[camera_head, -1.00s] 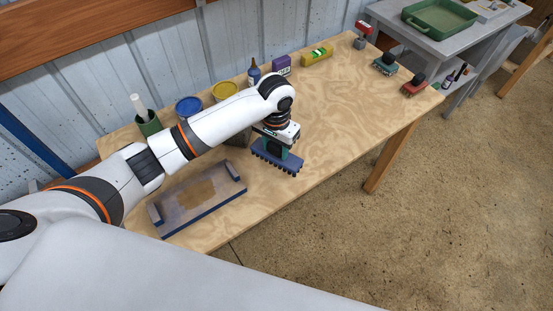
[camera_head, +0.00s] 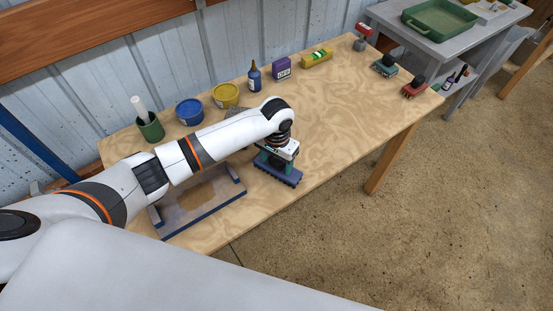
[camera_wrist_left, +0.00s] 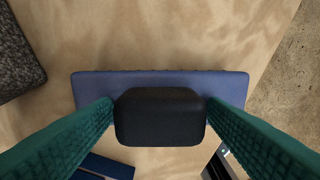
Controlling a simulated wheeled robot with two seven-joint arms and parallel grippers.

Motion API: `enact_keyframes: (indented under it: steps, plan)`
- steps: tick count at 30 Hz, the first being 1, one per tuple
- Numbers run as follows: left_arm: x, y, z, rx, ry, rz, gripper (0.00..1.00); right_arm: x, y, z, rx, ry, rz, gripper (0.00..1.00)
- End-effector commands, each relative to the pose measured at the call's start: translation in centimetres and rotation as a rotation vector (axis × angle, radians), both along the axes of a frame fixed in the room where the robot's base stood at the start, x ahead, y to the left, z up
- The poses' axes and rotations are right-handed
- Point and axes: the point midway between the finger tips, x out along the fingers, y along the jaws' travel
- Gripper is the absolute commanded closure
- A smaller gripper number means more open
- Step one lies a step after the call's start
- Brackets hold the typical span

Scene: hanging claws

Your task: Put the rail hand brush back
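The hand brush (camera_head: 278,174) has a long blue body with dark bristles underneath and a black grip. It is over the near edge of the wooden table, right of the blue-edged tray; I cannot tell whether the bristles touch the wood. My left gripper (camera_head: 276,154) is above it, pointing down. In the left wrist view the green fingers of the gripper (camera_wrist_left: 160,105) press on both sides of the black grip, with the blue body of the brush (camera_wrist_left: 160,82) beneath. My right gripper is not in view.
A tray with blue edges (camera_head: 205,212) lies left of the brush. Small brushes (camera_head: 384,67) sit far right; mid-table is clear.

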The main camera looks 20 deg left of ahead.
Motion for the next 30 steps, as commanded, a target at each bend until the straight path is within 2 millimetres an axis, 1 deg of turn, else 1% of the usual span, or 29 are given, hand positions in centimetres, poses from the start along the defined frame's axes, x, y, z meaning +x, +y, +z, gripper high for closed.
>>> enact_keyframes:
  steps: [8,11,14,21,24,27,30]
  plan:
    - [0.0,0.0,0.1,0.001,-0.001,0.0,0.33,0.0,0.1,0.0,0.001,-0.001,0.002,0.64]
    - [0.1,0.0,0.7,0.0,-0.003,0.0,0.33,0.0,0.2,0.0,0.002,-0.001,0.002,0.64]
    - [0.1,0.0,2.1,-0.001,-0.004,0.0,0.33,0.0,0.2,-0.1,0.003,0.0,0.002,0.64]
    - [0.1,0.0,7.4,-0.001,-0.005,0.0,0.33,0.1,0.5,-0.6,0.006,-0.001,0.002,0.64]
    - [0.1,0.0,9.3,-0.001,-0.004,-0.001,0.33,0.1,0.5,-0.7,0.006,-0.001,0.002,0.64]
    - [0.1,0.0,10.8,-0.001,-0.003,0.0,0.33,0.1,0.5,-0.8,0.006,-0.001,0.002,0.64]
    - [0.1,0.0,11.8,0.0,-0.001,0.001,0.33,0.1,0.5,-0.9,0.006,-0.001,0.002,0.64]
